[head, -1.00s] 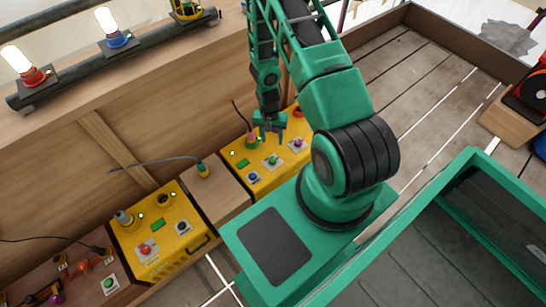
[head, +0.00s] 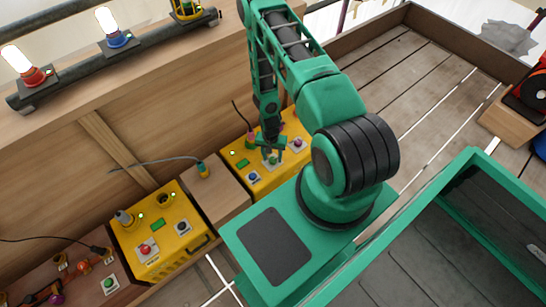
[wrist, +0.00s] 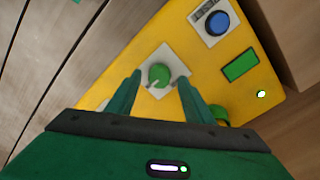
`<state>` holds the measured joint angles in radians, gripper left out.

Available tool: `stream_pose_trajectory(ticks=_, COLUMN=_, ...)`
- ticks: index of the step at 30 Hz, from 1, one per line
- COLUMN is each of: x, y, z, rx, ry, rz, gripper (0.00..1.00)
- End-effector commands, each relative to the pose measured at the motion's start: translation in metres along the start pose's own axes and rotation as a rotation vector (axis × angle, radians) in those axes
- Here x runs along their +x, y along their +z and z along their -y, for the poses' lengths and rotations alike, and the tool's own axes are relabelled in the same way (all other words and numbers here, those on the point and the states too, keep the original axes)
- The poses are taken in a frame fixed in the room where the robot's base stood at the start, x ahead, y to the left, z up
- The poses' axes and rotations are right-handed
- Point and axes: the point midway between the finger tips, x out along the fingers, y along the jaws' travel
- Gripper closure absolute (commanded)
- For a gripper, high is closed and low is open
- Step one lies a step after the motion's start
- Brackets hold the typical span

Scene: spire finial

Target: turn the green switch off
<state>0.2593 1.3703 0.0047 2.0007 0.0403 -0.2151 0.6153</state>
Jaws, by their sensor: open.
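The green switch (wrist: 159,75) is a round green knob on a white square plate, set in the top of a yellow box (wrist: 245,45). In the head view the switch (head: 272,160) sits between a blue knob and a purple-pink one. My gripper (wrist: 162,81) is open, its two green fingertips on either side of the knob in the wrist view. I cannot tell whether they touch it. In the head view my gripper (head: 272,153) is right over the switch and partly covers it.
A blue knob (wrist: 218,22) and a green rectangle (wrist: 240,65) are close by on the same box. Another yellow box (head: 165,235) stands to the left, past a wooden block (head: 218,193). A wooden wall (head: 150,100) rises behind.

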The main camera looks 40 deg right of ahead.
Motion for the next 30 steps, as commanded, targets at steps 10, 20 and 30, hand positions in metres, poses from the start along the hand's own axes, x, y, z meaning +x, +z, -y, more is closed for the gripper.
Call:
stream_pose_trajectory(ticks=10, x=0.0081, y=-0.0002, z=0.0000, rx=0.000, ry=0.000, rz=-0.001, gripper=0.53)
stream_pose_trajectory(ticks=20, x=0.0082, y=-0.0091, z=-0.0072, rx=0.004, ry=0.000, rz=-0.002, gripper=0.94)
stream_pose_trajectory(ticks=30, x=0.0078, y=-0.0014, z=-0.0009, rx=-0.057, ry=0.000, rz=-0.005, gripper=0.94)
